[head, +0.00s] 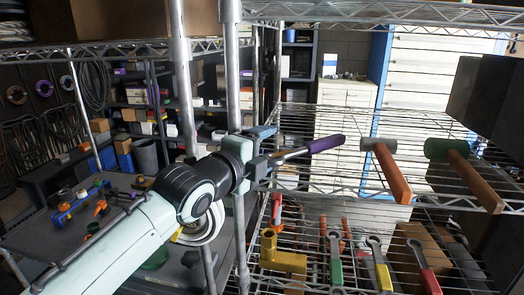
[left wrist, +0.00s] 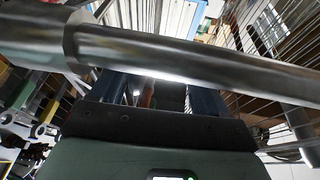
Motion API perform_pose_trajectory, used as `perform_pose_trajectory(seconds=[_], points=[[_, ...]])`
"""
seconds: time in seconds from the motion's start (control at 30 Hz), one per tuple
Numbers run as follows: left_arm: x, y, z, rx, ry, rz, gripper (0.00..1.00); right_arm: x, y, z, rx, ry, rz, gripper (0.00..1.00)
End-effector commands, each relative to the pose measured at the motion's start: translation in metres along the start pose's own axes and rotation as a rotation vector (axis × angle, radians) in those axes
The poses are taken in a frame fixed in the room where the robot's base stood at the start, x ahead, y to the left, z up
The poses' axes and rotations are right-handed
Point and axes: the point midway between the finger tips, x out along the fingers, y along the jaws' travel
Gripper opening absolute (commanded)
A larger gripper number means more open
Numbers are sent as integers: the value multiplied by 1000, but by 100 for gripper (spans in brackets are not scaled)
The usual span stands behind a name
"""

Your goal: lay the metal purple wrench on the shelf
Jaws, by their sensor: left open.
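The purple wrench (head: 325,143) shows in the head view as a purple handle with a metal shaft. It lies at the left part of the upper wire shelf (head: 420,205), handle pointing right. My left gripper (head: 268,152) is open at its metal end, with a blue finger on each side. I cannot tell whether the fingers touch it or whether the wrench rests fully on the wires. In the left wrist view, my gripper's two dark blue fingers (left wrist: 158,92) stand apart. The purple handle does not show there. My right gripper is not in view.
A steel rack post (head: 240,215) stands close by my left wrist; a steel bar (left wrist: 190,60) crosses the wrist view. Several wrenches (head: 380,268) and a yellow part (head: 282,262) are on the level below.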

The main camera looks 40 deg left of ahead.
Motion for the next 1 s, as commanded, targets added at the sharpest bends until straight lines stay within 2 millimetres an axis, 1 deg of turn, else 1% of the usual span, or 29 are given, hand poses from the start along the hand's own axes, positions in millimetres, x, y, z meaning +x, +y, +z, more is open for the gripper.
perform_pose_trajectory(seconds=[0.03, 0.27, 0.37, 0.6, 1.0], points=[[4, 8, -2, 2, 3, 21, 87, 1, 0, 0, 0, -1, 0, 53], [4, 8, -2, 2, 3, 22, 87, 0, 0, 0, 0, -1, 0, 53], [4, 6, -3, 2, 4, 21, 87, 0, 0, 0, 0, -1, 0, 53], [3, -8, -3, 2, 5, 16, 87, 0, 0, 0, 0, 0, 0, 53], [-3, -5, 1, 1, 2, 7, 87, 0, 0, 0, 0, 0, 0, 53]])
